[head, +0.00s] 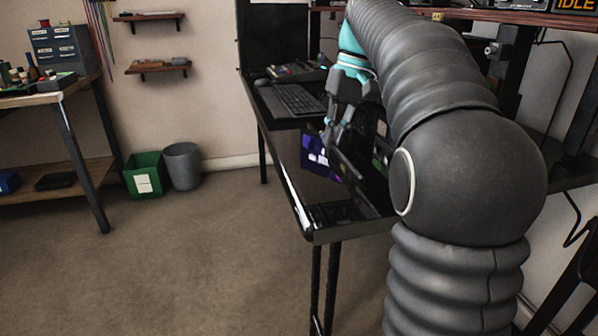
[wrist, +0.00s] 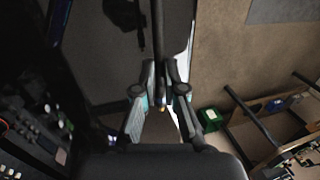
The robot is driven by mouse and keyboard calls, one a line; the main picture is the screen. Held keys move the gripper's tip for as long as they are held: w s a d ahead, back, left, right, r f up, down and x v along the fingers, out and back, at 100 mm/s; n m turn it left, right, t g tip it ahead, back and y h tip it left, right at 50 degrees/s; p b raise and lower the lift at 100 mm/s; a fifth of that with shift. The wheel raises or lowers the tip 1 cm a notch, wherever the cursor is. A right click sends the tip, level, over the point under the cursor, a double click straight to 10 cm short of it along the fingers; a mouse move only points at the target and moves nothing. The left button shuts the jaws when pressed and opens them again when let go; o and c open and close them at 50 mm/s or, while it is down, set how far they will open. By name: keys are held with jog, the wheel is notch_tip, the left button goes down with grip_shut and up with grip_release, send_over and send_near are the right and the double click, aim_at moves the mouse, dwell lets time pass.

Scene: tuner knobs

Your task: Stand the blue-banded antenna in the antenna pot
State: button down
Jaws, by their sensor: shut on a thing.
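My gripper (head: 338,132) is over the dark desk in the head view, with its fingers pointing down. In the wrist view my gripper (wrist: 161,75) is closed around a thin dark rod, the antenna (wrist: 157,28), which runs from between the fingers to the top edge of the picture. A small orange and pale spot shows at the rod's near end. I cannot make out a blue band. I cannot pick out the antenna pot in either view.
The black desk (head: 283,160) holds a keyboard (head: 298,99) and a lit screen (head: 316,153) close to my gripper. A green bin (head: 144,176) and a grey bin (head: 183,166) stand by the wall. The carpet to the left is clear.

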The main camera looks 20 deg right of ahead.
send_over(297, 180)
jog(key=f, duration=0.4)
jog(key=shift+w+d+f+b, duration=0.1)
jog(key=shift+d+f+b, duration=0.1)
jog(key=shift+d+b, duration=0.1)
jog(key=shift+d+b+x, duration=0.25)
jog(key=shift+x, duration=0.7)
jog(key=shift+d+b+x, duration=0.2)
jog(key=shift+b+x, duration=0.05)
jog(key=shift+x, duration=0.75)
jog(key=shift+f, duration=0.25)
jog(key=c, duration=1.3)
grip_release()
jog(key=shift+o, duration=0.2)
jog(key=shift+r, duration=0.1)
jog(key=p+v, duration=0.3)
jog(key=v, duration=0.9)
